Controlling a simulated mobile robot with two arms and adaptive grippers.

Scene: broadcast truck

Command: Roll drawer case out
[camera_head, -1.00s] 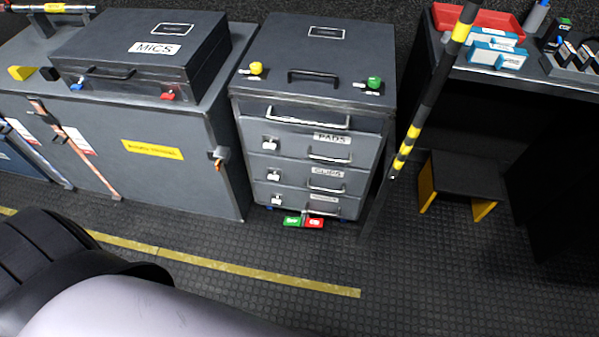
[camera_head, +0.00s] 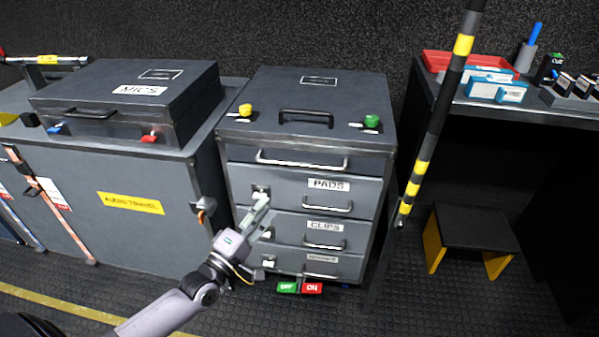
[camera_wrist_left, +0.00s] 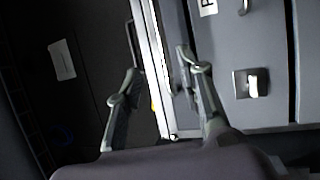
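The drawer case (camera_head: 300,164) is a dark grey cabinet with a top handle (camera_head: 306,113), a wide silver front bar (camera_head: 302,163) and labelled drawers such as PADS (camera_head: 329,185) and CLIPS (camera_head: 324,226). At its foot are a green OFF pedal (camera_head: 287,287) and a red ON pedal (camera_head: 312,288). My left gripper (camera_head: 262,207) is in front of the case's left side, by the PADS and CLIPS latches. In the left wrist view its fingers (camera_wrist_left: 158,68) are apart, with the case's metal edge seen between them; contact cannot be told. My right gripper is out of view.
A grey cabinet (camera_head: 110,235) with a MICS case (camera_head: 130,98) stands left of the drawer case. A black and yellow striped pole (camera_head: 440,110) stands close on its right. A stool (camera_head: 472,235) sits under the right desk. The floor (camera_head: 290,318) in front is clear.

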